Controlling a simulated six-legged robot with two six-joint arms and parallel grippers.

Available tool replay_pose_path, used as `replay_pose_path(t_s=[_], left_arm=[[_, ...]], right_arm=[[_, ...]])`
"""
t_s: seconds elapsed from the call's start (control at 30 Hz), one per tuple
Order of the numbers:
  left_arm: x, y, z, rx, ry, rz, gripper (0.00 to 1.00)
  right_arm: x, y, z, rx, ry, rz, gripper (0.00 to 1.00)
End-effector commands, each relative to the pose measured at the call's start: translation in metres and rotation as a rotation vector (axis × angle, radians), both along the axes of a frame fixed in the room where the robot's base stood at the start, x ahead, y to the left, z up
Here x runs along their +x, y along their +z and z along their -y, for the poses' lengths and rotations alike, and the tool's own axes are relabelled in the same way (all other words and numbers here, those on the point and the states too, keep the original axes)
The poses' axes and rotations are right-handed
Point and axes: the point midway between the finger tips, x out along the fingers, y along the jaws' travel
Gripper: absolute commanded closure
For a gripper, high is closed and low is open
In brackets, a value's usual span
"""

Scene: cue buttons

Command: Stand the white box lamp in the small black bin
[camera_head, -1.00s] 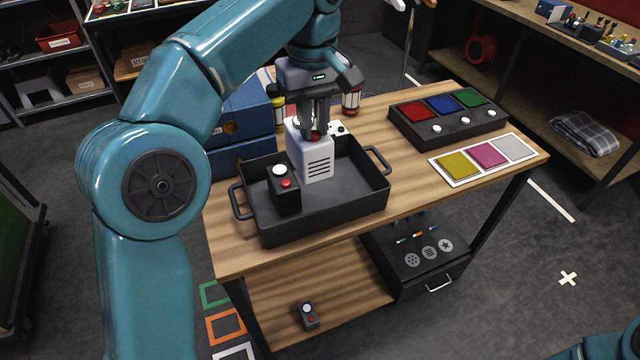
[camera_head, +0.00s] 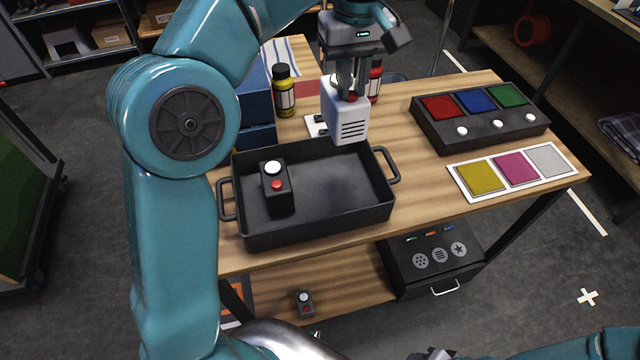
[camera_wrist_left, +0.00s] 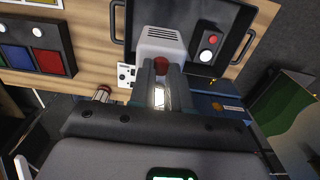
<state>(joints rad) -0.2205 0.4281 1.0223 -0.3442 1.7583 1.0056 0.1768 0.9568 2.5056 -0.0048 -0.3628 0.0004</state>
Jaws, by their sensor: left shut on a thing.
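The white box lamp (camera_head: 346,118), with dark slots on its face and a red part on top, hangs upright in my left gripper (camera_head: 351,92). The gripper is shut on its top. The lamp is held over the back edge of a black two-handled tray (camera_head: 330,223). In the left wrist view the lamp (camera_wrist_left: 162,42) sits between the fingers (camera_wrist_left: 160,76). A dark round rim (camera_head: 397,78), partly hidden behind the table, may be the small black bin; I cannot tell. My right gripper's fingers do not show.
A black box with white and red buttons (camera_head: 276,190) stands in the tray's left part. Yellow (camera_head: 284,92) and red (camera_head: 375,80) bottles stand behind. A colour-pad console (camera_head: 478,125) and colour card (camera_head: 515,170) lie right. Blue boxes (camera_head: 254,105) stand at back left.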

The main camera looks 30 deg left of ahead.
Motion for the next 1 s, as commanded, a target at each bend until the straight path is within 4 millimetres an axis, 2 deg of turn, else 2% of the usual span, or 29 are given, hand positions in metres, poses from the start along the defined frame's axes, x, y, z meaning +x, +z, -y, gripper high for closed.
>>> replay_pose_path(t_s=[0.23, 0.5, 0.6, 0.77, 1.0], left_arm=[[-0.006, -0.061, -0.002, 0.001, 0.002, -0.004, 1.0], [-0.006, -0.13, -0.002, 0.0, 0.003, -0.004, 1.0], [-0.005, -0.146, -0.002, 0.0, 0.002, -0.003, 1.0], [-0.003, -0.159, -0.002, 0.001, 0.003, -0.002, 1.0], [0.0, -0.195, -0.002, 0.001, 0.002, -0.003, 1.0]], right_arm=[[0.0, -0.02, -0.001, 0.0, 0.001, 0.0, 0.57], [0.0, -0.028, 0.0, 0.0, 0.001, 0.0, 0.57], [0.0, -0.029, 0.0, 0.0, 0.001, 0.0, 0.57], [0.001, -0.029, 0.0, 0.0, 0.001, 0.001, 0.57], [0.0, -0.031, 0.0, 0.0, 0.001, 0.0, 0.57]])
